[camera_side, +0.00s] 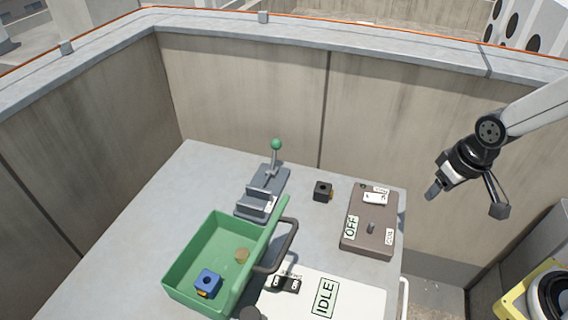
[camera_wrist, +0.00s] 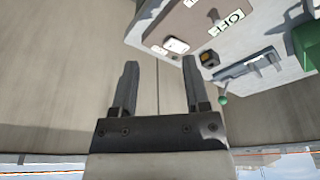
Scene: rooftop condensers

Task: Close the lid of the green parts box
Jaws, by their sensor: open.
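The green parts box (camera_side: 190,285) stands at the front of the grey table in the side view. Its lid (camera_side: 262,250) is up, standing steeply along the box's right side, with a dark handle (camera_side: 290,248) on its outer face. Inside lie a blue block (camera_side: 207,283) with a hole and a small tan piece (camera_side: 241,256). In the wrist view a part of the green box (camera_wrist: 307,45) shows at the right edge. My gripper (camera_side: 466,200) is open and empty, up at the right, beyond the table's right edge and well apart from the box; its fingers also show in the wrist view (camera_wrist: 160,72).
A clamp-like device with a green-knobbed lever (camera_side: 276,145) stands behind the box. A small black block (camera_side: 322,190) and a brown switch panel (camera_side: 372,235) marked OFF lie to the right. A white IDLE plate (camera_side: 350,300) is in front. Concrete walls enclose the back; the table's left part is clear.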

